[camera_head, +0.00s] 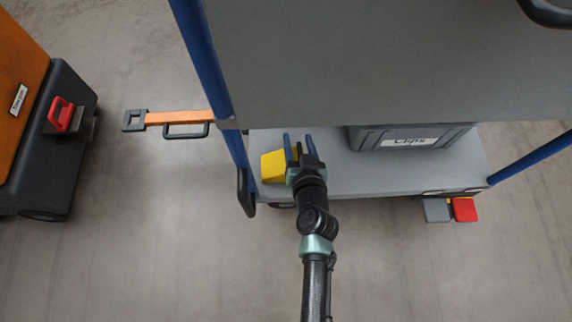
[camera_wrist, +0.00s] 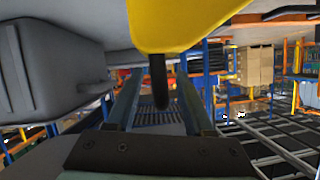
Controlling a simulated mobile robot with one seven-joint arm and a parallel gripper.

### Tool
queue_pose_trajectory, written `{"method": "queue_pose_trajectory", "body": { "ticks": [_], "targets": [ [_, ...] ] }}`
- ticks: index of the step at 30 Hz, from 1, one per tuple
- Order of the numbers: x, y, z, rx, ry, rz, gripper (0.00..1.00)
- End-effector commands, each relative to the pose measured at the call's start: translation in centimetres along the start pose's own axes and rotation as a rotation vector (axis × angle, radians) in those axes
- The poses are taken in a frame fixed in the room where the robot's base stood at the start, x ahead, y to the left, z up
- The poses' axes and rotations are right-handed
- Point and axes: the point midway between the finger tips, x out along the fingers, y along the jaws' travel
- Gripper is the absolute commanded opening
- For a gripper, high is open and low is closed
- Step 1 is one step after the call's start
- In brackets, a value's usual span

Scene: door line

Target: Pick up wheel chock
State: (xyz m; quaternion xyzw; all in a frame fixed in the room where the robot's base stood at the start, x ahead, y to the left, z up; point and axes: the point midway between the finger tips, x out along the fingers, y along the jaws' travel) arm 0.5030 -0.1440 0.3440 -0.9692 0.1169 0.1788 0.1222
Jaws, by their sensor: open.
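The yellow wheel chock (camera_head: 270,168) sits on the grey lower shelf of the cart, near its left end. My gripper (camera_head: 299,143) reaches over the shelf from the front and overlaps the chock's right side in the head view. In the wrist view the chock (camera_wrist: 185,22) fills the top middle. A dark bar (camera_wrist: 158,82) extends from it into the gap between the two fingers. My gripper is open, and the fingers stand apart on either side of the bar. I cannot tell whether either finger touches it.
A grey bin labelled "Clips" (camera_head: 405,139) stands right of the chock on the lower shelf (camera_head: 350,179). The upper deck (camera_head: 390,60) hangs above, with blue posts (camera_head: 204,55) at the sides. An orange tow bar (camera_head: 180,118) sticks out left towards an orange vehicle (camera_head: 25,85).

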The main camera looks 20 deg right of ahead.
Motion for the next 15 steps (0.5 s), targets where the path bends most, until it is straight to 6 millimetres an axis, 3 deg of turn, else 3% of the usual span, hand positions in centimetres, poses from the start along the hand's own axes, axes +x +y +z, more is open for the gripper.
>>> {"method": "queue_pose_trajectory", "body": {
  "ticks": [8, 15],
  "targets": [
    [0.33, 0.01, -0.05, 0.0, 0.0, 0.001, 0.52],
    [0.31, 0.01, -0.04, 0.0, 0.0, 0.001, 0.11]
  ]
}}
